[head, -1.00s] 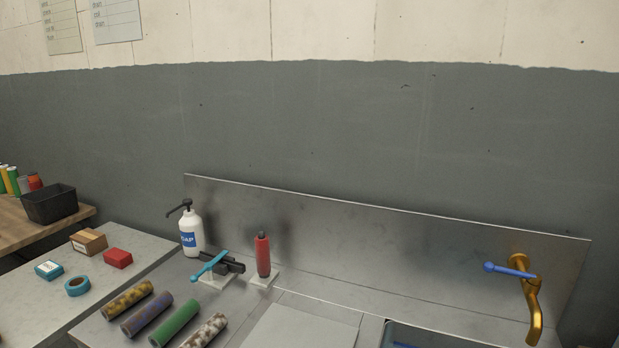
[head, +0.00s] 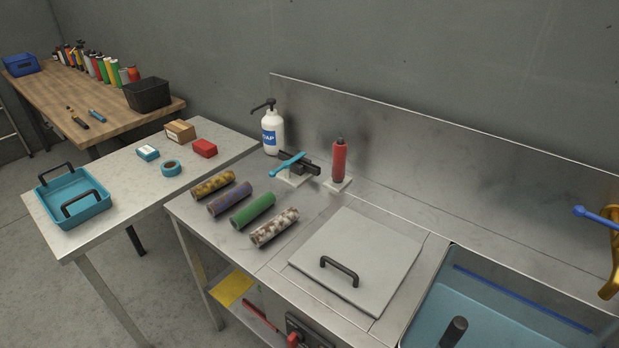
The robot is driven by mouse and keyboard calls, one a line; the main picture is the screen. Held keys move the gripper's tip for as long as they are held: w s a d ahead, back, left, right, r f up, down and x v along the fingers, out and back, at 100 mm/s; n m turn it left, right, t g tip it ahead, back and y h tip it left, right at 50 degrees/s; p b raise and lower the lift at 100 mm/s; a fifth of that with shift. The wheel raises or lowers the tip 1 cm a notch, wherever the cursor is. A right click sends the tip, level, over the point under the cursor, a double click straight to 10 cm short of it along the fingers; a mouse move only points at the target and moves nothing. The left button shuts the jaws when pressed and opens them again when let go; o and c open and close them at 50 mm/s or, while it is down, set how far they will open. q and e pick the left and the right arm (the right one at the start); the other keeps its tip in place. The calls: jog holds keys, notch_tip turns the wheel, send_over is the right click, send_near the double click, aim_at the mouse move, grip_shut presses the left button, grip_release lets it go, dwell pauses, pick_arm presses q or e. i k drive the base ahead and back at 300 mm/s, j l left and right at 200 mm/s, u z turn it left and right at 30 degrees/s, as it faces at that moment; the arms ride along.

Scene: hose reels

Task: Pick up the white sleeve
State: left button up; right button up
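The white sleeve (head: 274,228) is a short cylinder with brown mottled patches. It lies on its side on the steel counter (head: 215,243), nearest the grey lidded panel. Three similar cylinders lie in a row beside it: a green one (head: 252,209), a blue-brown one (head: 229,198) and a yellow-brown one (head: 213,184). The sleeves lie apart from each other. Neither of my grippers shows in the head view.
A grey panel with a black handle (head: 340,270) and a blue basin (head: 470,300) lie to the right. Behind stand a soap bottle (head: 272,133), a clamp with blue lever (head: 298,167) and a red cylinder (head: 339,160). A teal tray (head: 75,196) sits on the left table.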

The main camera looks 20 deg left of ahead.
aim_at(260, 236)
jog(key=z, duration=1.05)
jog(key=u, duration=1.75)
